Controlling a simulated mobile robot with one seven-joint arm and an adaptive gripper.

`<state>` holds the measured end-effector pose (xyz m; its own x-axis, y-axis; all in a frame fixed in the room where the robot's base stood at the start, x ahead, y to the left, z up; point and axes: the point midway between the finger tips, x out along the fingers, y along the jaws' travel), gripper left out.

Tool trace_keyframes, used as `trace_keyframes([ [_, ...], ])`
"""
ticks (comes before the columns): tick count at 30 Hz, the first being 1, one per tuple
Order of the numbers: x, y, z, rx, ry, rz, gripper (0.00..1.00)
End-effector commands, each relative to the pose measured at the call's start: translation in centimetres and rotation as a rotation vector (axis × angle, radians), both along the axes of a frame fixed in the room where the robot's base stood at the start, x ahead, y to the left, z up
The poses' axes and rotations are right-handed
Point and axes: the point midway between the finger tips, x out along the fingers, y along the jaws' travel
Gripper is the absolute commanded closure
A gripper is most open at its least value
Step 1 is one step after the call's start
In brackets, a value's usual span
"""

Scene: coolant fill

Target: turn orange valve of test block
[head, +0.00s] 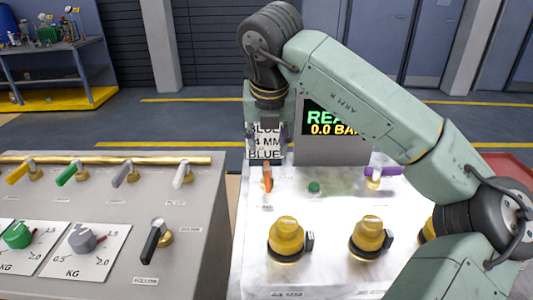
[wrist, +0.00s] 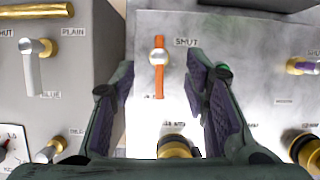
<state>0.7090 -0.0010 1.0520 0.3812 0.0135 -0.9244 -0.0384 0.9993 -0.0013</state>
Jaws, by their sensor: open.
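The orange valve (head: 267,177) is a thin orange lever on the light metal test block (head: 335,200). In the wrist view the orange lever (wrist: 159,75) has a silver hub near its upper part and points along the picture's vertical, beside a label reading SHUT. My gripper (wrist: 160,83) is open. Its two dark purple-padded fingers stand on either side of the lever, apart from it, with the right finger closer. In the head view the wrist end of my arm is above and behind the valve, and my fingers are hard to make out there.
A green button (head: 314,187) and a purple valve (head: 376,172) lie to the right on the block. Large yellow fittings (head: 286,238) stand in front. A grey panel (head: 190,225) with several coloured levers stands on the left. A display (head: 328,119) rises behind.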

Motion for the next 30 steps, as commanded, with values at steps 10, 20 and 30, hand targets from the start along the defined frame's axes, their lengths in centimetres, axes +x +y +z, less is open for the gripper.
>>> trace_keyframes([
  [10,1.7,0.2,-4.1,0.004,0.004,0.003,0.58],
  [20,3.7,0.2,-9.0,0.003,0.003,0.002,0.58],
  [30,4.1,0.2,-10.1,0.001,0.001,0.003,0.58],
])
